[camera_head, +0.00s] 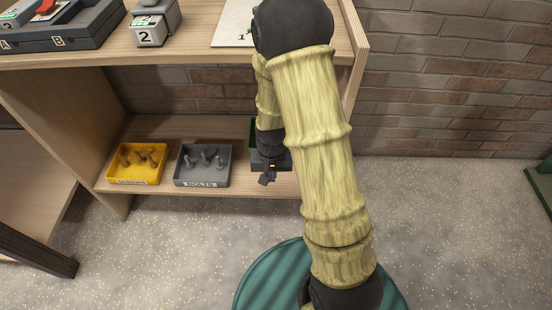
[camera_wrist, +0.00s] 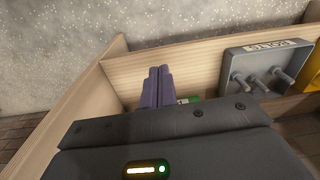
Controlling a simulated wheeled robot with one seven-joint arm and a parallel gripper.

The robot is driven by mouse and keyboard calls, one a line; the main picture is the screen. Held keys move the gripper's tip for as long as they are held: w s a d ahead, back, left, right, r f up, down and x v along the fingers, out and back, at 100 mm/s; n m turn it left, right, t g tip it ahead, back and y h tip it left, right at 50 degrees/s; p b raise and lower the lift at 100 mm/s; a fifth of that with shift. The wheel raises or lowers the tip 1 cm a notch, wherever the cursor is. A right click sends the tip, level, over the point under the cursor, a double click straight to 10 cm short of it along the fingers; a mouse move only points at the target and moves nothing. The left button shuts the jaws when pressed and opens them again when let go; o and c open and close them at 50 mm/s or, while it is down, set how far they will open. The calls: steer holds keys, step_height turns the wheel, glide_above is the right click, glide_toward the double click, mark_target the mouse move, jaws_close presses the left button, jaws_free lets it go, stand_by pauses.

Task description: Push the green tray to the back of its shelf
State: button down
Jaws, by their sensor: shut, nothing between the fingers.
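The green tray (camera_head: 253,134) is on the lower shelf, right of the grey tray. In the head view only a green strip shows behind my arm. In the wrist view a small green piece with a pale label (camera_wrist: 192,99) shows beside my fingers; the rest is hidden by my gripper body. My gripper (camera_head: 268,178) is at the lower shelf, close to the green tray. Its two purple fingers (camera_wrist: 158,86) are shut together with nothing between them. I cannot tell whether they touch the tray.
The grey BOLTS tray (camera_head: 203,166) and yellow tray (camera_head: 137,164) stand left on the lower shelf (camera_head: 240,190), both holding small parts. The shelf's right side panel (camera_head: 357,60) is close to my arm. The upper board (camera_head: 200,45) is overhead, with a numbered block (camera_head: 151,28).

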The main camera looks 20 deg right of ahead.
step_height(320, 180, up, 9)
steer(key=s+n+t+p, duration=0.1)
steer(key=s, duration=0.1)
steer(key=shift+s+d+r, duration=0.2)
steer(key=shift+s+d, duration=0.05)
steer(key=shift+d, duration=0.1)
steer(key=s+d+r+n+t+p, duration=0.15)
steer(key=s+r+p, duration=0.35)
steer(key=r, duration=0.6)
step_height(320, 180, up, 37)
steer(key=p, duration=3.6)
steer(key=shift+s+r, duration=0.15)
steer(key=shift+s, duration=0.25)
steer(key=shift+a+n, duration=0.1)
steer(key=shift+n, duration=0.15)
